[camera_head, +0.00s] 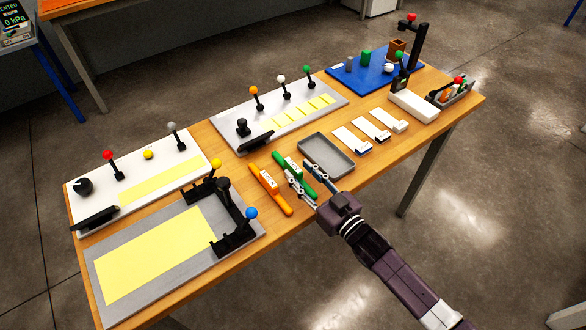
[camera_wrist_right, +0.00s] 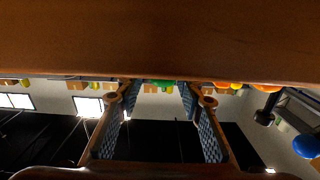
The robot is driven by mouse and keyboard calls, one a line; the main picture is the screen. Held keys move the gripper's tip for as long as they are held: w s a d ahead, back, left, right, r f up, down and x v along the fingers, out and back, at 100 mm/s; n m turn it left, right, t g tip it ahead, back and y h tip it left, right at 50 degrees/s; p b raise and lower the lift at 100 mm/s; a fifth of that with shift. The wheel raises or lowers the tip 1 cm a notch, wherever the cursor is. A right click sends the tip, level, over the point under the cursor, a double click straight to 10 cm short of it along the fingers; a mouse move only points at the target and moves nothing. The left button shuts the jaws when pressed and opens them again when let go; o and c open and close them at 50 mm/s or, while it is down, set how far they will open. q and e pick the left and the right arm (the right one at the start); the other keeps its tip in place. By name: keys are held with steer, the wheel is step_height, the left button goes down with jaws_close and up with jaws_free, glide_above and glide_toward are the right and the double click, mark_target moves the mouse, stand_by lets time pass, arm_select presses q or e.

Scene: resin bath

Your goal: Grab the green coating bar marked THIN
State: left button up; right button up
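The green coating bar (camera_head: 309,190) lies on the wooden table near its front edge, with a pale label that is too small to read. The orange bar (camera_head: 283,205) lies to its left, also labelled. My right gripper (camera_head: 297,169) is open, with one finger on each side of the green bar in the head view. In the right wrist view the right gripper (camera_wrist_right: 155,90) has its fingers wide apart, and a strip of the green bar (camera_wrist_right: 162,82) shows between the tips. Contact cannot be told. My left gripper is not in view.
A grey tray (camera_head: 344,174) sits right beside the bars and my right fingers. White blocks (camera_head: 362,149) lie farther right. Panels with coloured knobs (camera_head: 215,117) stand behind. A grey plate with a yellow sheet (camera_head: 150,255) and black stand is at left.

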steer(key=shift+x, duration=1.15)
steer(key=shift+s, duration=0.1)
jaws_close()
